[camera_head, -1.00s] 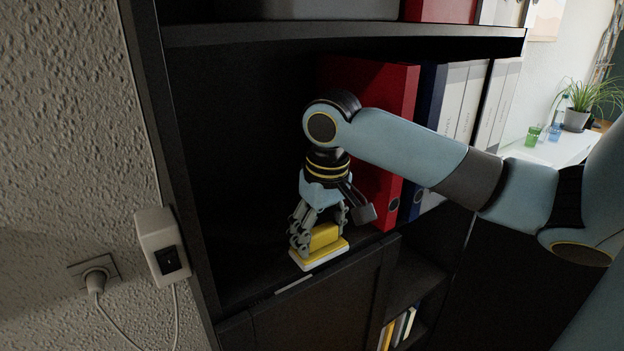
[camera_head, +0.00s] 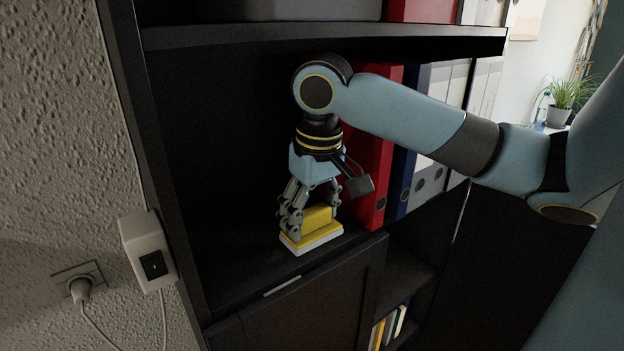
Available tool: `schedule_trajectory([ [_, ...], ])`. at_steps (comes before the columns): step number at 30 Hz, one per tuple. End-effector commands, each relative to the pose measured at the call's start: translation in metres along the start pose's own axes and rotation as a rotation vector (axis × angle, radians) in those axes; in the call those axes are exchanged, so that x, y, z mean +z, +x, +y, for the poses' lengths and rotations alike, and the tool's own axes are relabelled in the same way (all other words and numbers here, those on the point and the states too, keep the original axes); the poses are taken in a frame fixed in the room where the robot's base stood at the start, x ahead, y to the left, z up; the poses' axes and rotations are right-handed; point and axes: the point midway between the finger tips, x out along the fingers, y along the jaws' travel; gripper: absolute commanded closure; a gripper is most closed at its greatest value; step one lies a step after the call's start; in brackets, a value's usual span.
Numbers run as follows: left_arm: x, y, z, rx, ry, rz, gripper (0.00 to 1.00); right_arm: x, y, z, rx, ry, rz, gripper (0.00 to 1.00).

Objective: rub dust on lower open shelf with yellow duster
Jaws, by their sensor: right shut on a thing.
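The yellow duster (camera_head: 318,219) has a yellow grip block on a yellow plate with a white pad below. My right gripper (camera_head: 308,217) points down and is shut on its grip block. The duster is at the front part of the lower open shelf (camera_head: 232,268), above the closed cabinet door. Its white pad appears to be on or very near the shelf board. I cannot make out any dust on the dark board. My left gripper is not in view.
Red (camera_head: 374,160) and dark blue (camera_head: 410,150) binders stand right of the gripper, with grey-white ones beyond. The upper shelf board (camera_head: 330,38) hangs above my arm. The dark cabinet side wall (camera_head: 150,150) is at left. The shelf between wall and gripper looks clear.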

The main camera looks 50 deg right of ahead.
Motion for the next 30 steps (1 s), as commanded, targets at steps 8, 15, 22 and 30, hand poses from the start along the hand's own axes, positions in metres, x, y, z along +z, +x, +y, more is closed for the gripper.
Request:
schedule_trajectory([
  [8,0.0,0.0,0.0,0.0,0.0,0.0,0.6,-0.001,-0.011,0.0,0.0,0.0,0.001,0.6],
  [15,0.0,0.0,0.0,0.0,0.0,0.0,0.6,-0.002,-0.012,0.0,0.0,0.0,0.001,0.6],
  [22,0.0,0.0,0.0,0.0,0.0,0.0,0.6,-0.005,-0.031,0.0,0.0,-0.002,0.005,0.6],
  [30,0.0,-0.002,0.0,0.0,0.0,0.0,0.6,-0.008,-0.046,0.0,0.0,-0.004,0.013,0.6],
])
